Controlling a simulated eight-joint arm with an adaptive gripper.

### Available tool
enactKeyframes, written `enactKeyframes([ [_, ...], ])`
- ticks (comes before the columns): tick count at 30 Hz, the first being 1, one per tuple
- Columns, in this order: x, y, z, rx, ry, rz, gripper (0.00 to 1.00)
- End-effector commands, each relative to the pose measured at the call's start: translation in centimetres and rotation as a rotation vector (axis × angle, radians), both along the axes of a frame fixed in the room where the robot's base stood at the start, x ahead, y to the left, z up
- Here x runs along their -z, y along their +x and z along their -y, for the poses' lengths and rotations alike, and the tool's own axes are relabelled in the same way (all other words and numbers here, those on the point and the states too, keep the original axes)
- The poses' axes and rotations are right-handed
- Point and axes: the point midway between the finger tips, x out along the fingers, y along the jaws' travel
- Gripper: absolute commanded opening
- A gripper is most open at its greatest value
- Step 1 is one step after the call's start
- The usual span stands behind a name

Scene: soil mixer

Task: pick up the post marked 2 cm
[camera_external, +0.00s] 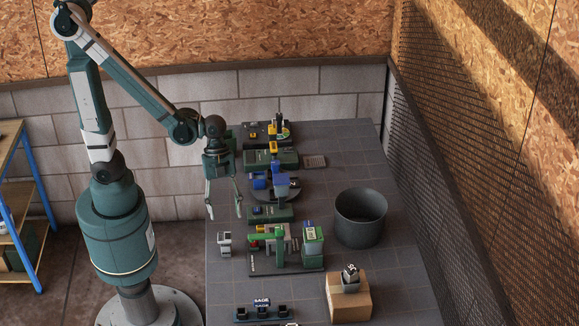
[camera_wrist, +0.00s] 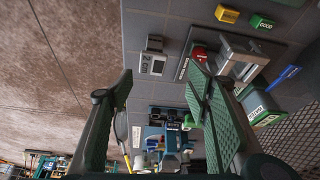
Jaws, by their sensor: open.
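The post marked 2 cm (camera_wrist: 153,64) is a small grey block with a white label, and it stands on the dark grey table near its left edge. In the external view a small whitish block (camera_external: 225,243) at the table's left edge appears to be this post; its label is too small to read there. My gripper (camera_external: 225,212) is open and empty, pointing down above the left edge of the table, apart from the post. In the wrist view its two fingers (camera_wrist: 161,80) are spread wide, with the post showing beyond and between their tips.
A green-and-grey device (camera_external: 285,250) stands close to the right of the post. A dark bucket (camera_external: 360,220) and a cardboard box (camera_external: 349,303) are farther right. Several devices line the table's back left. A yellow block (camera_wrist: 227,14) and a green block (camera_wrist: 262,22) show in the wrist view.

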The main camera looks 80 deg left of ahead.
Motion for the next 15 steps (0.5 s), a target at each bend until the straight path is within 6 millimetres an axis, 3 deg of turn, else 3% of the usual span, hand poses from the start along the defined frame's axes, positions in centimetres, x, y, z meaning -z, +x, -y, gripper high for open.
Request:
enactKeyframes([
  [6,2.6,-0.4,1.2,0.128,-0.021,-0.004,0.49],
  [15,3.1,-0.6,1.5,0.167,-0.028,-0.004,0.49],
])
